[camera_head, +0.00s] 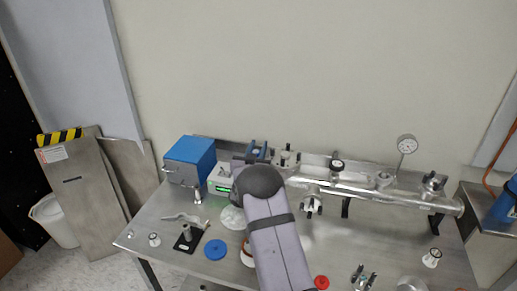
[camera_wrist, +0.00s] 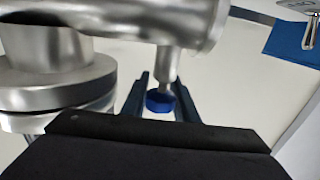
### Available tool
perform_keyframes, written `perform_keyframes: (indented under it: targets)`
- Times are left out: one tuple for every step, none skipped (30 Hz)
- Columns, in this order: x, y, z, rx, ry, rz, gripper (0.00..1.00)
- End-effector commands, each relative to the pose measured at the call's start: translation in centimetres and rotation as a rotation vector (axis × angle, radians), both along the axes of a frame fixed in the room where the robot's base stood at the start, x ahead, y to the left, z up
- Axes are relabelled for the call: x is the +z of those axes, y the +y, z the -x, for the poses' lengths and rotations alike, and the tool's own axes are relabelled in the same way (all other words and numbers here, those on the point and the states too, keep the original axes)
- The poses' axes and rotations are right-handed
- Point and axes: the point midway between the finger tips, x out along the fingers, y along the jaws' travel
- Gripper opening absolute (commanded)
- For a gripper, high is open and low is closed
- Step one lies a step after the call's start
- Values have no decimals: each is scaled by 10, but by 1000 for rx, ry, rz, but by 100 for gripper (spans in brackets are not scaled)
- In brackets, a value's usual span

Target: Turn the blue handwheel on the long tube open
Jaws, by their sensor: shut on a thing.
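The long metal tube (camera_head: 400,196) runs along the back right of the table. In the wrist view, a shiny metal tube section (camera_wrist: 120,18) crosses the top, with a short stem coming from it. The blue handwheel (camera_wrist: 158,101) sits at the end of this stem, between the two dark fingers of my gripper (camera_wrist: 160,106). The fingers are shut on the handwheel, one on each side. In the head view my gripper (camera_head: 257,152) is at the tube's left end, and I cannot make out the handwheel there.
A blue box (camera_head: 190,160) and a device with a green display (camera_head: 221,184) stand left of my gripper. A dial gauge (camera_head: 407,144) rises above the tube. A blue disc (camera_head: 215,249) and a red cap (camera_head: 321,282) lie nearer the front.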

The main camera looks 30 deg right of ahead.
Motion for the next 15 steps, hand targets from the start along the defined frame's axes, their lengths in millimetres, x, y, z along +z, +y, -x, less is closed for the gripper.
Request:
perform_keyframes:
  targets:
    - [1, 0, 0, 0, -1, 1, 4]
    - [1, 0, 0, 0, -1, 1, 4]
    - [1, 0, 0, 0, -1, 1, 35]
    - [1, 0, 0, 0, -1, 1, 35]
    - [1, 0, 0, 0, -1, 1, 35]
    - [1, 0, 0, 0, -1, 1, 35]
    - [1, 0, 0, 0, -1, 1, 35]
    - [1, 0, 0, 0, 0, 0, 35]
    - [1, 0, 0, -1, 0, 0, 35]
    - [0, 0, 0, -1, 0, 0, 35]
    - [0, 0, 0, -1, 0, 0, 35]
    - [0, 0, 0, -1, 0, 0, 35]
    - [0, 0, 0, -1, 0, 0, 35]
    - [0, 1, 1, -1, 0, 0, 35]
    - [0, 2, 2, -1, 1, -1, 35]
